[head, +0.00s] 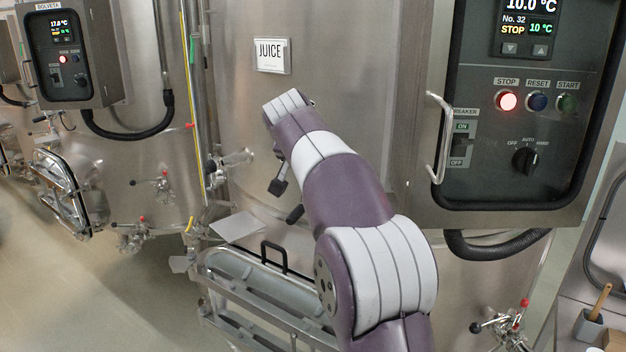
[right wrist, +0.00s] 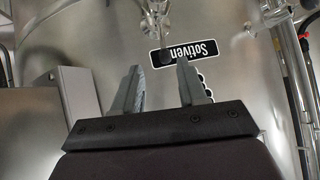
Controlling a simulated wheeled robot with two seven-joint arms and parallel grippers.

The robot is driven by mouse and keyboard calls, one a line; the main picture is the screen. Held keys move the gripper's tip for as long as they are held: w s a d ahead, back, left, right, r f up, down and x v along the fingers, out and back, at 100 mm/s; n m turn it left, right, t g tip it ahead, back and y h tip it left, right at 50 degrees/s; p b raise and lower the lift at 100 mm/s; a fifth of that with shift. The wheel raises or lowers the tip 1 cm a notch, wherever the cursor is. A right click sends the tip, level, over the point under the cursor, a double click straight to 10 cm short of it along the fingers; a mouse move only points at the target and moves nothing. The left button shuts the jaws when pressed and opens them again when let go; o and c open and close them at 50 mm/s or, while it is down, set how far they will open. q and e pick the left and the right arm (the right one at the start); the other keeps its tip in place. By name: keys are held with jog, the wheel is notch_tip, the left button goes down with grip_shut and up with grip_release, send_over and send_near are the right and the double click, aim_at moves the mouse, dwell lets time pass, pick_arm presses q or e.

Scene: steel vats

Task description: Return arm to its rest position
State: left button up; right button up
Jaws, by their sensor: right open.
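My right arm (head: 345,190) reaches up from the bottom of the head view, in front of a steel vat with a JUICE label. My right gripper (head: 287,200) shows only in part below the bent wrist, with its dark fingers pointing down and left. In the right wrist view my right gripper (right wrist: 158,68) is open, with two grey fingers apart and nothing between them. My left gripper is not in view.
A control box (head: 520,130) with a metal handle (head: 438,138) stands close to the right of my arm. A valve (head: 232,160) is left of my gripper. A hatch with a black handle (head: 274,250) lies below. Open floor (head: 60,290) shows at lower left.

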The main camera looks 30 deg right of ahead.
jog(key=p+v, duration=0.1)
jog(key=v, duration=0.2)
jog(key=shift+s+a+r, duration=0.1)
jog(key=shift+r, duration=0.2)
jog(key=shift+f, duration=0.1)
jog(key=s+a+f+n+g+y, duration=0.1)
jog(key=a+f+n+y, duration=0.1)
jog(key=a+f, duration=0.35)
jog(key=s+a+f+n+y, duration=0.1)
jog(key=a+f+n, duration=0.1)
jog(key=f, duration=0.6)
jog(key=s+a+f+n+g+y, duration=0.1)
jog(key=s+a+f+n, duration=0.1)
jog(key=s+a+f, duration=0.2)
jog(key=s+a+f+n+g+y+b, duration=0.1)
jog(key=s+a+f, duration=0.3)
jog(key=s+f, duration=0.6)
jog(key=s+a+f+n+g+y+b, duration=0.1)
jog(key=s+a+f+n+g+y, duration=0.1)
jog(key=s+f, duration=0.4)
notch_tip(320, 180, down, 3)
jog(key=a+n, duration=0.1)
jog(key=a, duration=0.1)
jog(key=shift+s+a+n+g, duration=0.3)
jog(key=shift+s+g, duration=0.1)
